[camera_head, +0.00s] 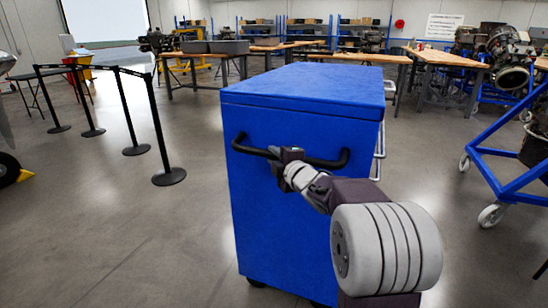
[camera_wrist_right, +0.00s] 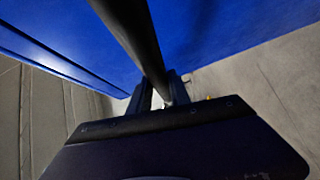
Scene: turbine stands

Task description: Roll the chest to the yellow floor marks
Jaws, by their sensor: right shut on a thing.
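The blue chest (camera_head: 290,210) stands upright on the floor in the middle of the head view, on casters that barely show at its bottom edge. A black bar handle (camera_head: 335,162) runs across the upper part of its near face. My right gripper (camera_head: 284,155) is shut on the handle, left of its middle. In the right wrist view the handle (camera_wrist_right: 133,35) passes between the fingers (camera_wrist_right: 160,92), beside the blue chest side (camera_wrist_right: 235,25). My left gripper is not in view. I cannot make out yellow floor marks in the head view; a tiny yellow spot shows in the wrist view.
Black barrier posts (camera_head: 160,135) stand left of the chest. A blue wheeled stand (camera_head: 500,190) is at the right. Workbenches (camera_head: 445,58) stand behind. A wheel with a yellow chock (camera_head: 26,176) is at the far left. Floor on both sides near the chest is bare.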

